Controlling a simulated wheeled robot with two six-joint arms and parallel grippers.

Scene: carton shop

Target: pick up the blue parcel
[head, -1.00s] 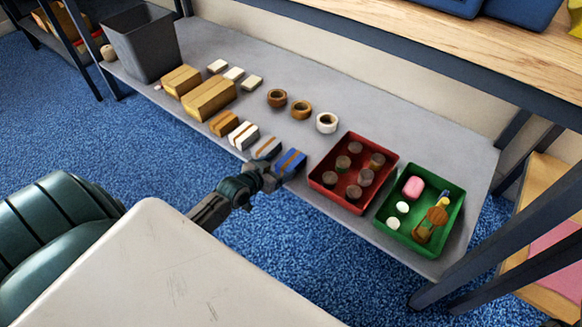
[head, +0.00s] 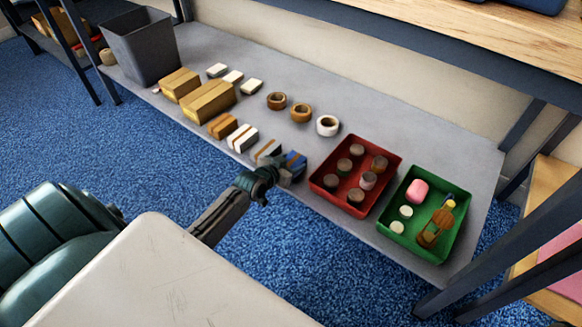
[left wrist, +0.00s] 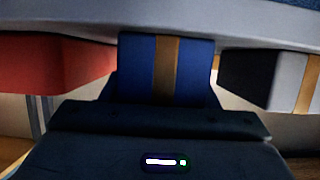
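The blue parcel (head: 295,160) with a brown band lies near the shelf's front edge, between a grey parcel and the red tray. It fills the middle of the left wrist view (left wrist: 140,68), where the scene looks upside down. My left gripper (head: 285,174) is at the parcel's front side and covers part of it. In the left wrist view, dark finger parts show close along both sides of the parcel. Whether they press on it I cannot tell. The parcel still appears against the shelf. My right gripper is not in view.
The red tray (head: 326,183) with several round pieces stands just right of the parcel, and the grey parcel (head: 267,150) just left. A green tray (head: 385,212) stands further right. Tape rolls (head: 301,113) lie behind. A wooden worktop (head: 470,35) overhangs the back.

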